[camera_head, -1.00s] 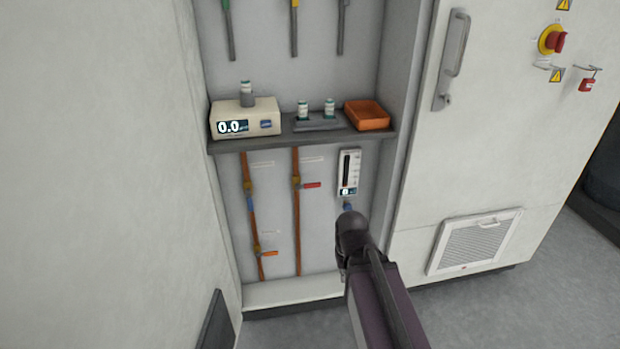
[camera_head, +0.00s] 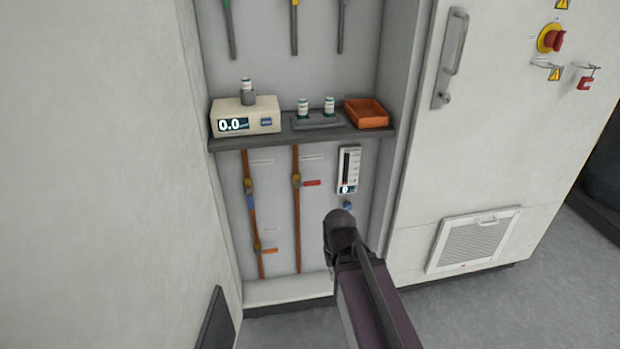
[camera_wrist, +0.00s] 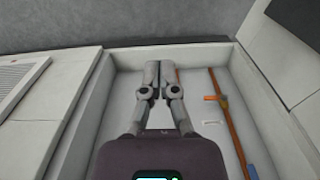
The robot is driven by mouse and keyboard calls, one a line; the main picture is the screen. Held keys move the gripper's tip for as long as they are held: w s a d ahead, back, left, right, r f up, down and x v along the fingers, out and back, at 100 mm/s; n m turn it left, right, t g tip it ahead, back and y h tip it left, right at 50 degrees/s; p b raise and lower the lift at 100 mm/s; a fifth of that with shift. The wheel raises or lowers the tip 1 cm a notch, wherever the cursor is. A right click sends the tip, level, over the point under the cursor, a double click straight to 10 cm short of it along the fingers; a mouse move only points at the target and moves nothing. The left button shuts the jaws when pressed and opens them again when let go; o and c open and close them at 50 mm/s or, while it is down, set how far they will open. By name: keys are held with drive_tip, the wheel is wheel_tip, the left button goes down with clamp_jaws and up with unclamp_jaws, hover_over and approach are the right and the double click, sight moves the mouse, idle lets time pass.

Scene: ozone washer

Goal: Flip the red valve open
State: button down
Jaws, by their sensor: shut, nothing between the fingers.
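The red valve lever (camera_head: 312,183) sticks out to the right from the middle copper pipe (camera_head: 297,225), below the shelf, in the head view. Its handle lies about level, across the pipe. My arm reaches in from the lower right in the head view, its end below and to the right of the red lever, apart from it. In the wrist view my gripper (camera_wrist: 152,95) is shut and empty, its fingertips together in front of the recess. A copper pipe (camera_wrist: 178,75) passes just right of the fingertips. The red lever is not visible in the wrist view.
The left pipe carries a blue lever (camera_head: 250,202) and an orange lever (camera_head: 268,251). A flow meter (camera_head: 348,170) with a blue knob (camera_head: 347,206) is right of the red lever. The shelf (camera_head: 300,136) overhangs, and the cabinet side wall (camera_head: 388,190) bounds the recess.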

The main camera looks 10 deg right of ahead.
drive_tip(key=shift+a, duration=0.2)
drive_tip(key=w+r+t+p, duration=0.9)
drive_tip(key=w+r+p, duration=0.8)
drive_tip(key=w+r, duration=0.5)
drive_tip(key=shift+w+a+r, duration=0.15)
drive_tip(key=shift+w+r, duration=0.1)
drive_tip(key=shift+r, duration=0.15)
drive_tip(key=shift+w+f, duration=0.1)
drive_tip(key=shift+f, duration=0.05)
drive_tip(key=b, duration=0.7)
hover_over(308, 183)
drive_tip(key=d, duration=0.1)
wheel_tip(308, 183, down, 7)
drive_tip(key=shift+s+d+f+b, duration=0.1)
drive_tip(key=shift+f+b, duration=0.85)
drive_tip(key=shift+f, duration=0.05)
drive_tip(key=shift+s+d+f+b, duration=0.1)
drive_tip(key=shift+f+b, duration=0.85)
